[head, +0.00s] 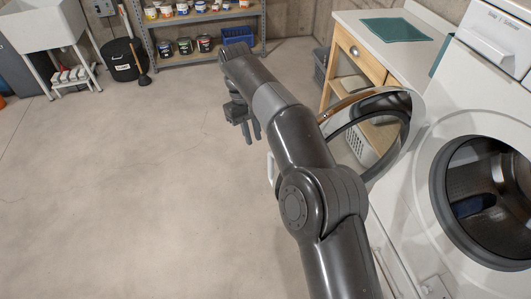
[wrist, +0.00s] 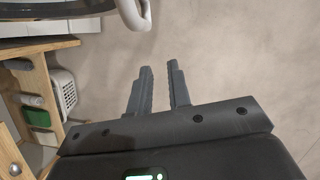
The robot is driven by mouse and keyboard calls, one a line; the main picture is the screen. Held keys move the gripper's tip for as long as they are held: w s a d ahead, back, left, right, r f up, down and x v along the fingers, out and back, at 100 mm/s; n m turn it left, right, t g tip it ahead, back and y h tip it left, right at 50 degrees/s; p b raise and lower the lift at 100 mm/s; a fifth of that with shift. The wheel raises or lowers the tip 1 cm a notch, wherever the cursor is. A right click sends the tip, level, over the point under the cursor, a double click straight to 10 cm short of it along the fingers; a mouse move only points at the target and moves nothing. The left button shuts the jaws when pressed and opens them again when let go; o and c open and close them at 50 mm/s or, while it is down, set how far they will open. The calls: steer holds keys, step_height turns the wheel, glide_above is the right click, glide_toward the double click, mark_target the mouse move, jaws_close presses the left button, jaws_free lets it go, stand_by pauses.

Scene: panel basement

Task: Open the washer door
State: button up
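The white front-loading washer (head: 412,228) stands at the right in the head view. Its round door (head: 388,104) is swung wide out from the front, and the drum opening (head: 490,200) is uncovered. A white door handle (head: 271,168) shows just left of my arm. My gripper (head: 250,138) is beyond the handle, over open floor. In the wrist view my gripper (wrist: 160,66) has its fingers apart with nothing between them. The white handle (wrist: 135,12) is ahead of the fingertips and apart from them. My arm hides part of the door.
A wooden counter (head: 360,48) with a drawer stands behind the door, with a white basket (head: 356,148) below it. A shelf (head: 205,17) with cans, a black bucket (head: 122,60) and a sink (head: 42,24) are at the back. The floor to the left is clear.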

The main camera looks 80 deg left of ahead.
steer(key=s+a+f+g+y, duration=0.1)
steer(key=s+f, duration=0.2)
steer(key=s, duration=0.1)
steer(key=s+a+f+g+y, duration=0.1)
steer(key=s+f+y, duration=0.1)
steer(key=s, duration=0.3)
steer(key=s+a+f+n+g+y, duration=0.1)
steer(key=s+f+g, duration=0.1)
steer(key=s+f, duration=0.2)
steer(key=shift+s+a+f+y, duration=0.1)
steer(key=shift+s+a+y, duration=0.2)
steer(key=shift+s+a, duration=0.1)
jaws_close()
steer(key=s+f+m+g+y, duration=0.1)
steer(key=s+f+g+y, duration=0.15)
steer(key=s, duration=0.35)
steer(key=m+t+y, duration=0.9)
steer(key=t+y, duration=0.4)
glide_toward(270, 163)
steer(key=shift+h, duration=0.25)
steer(key=x, duration=0.7)
steer(key=shift+r, duration=0.15)
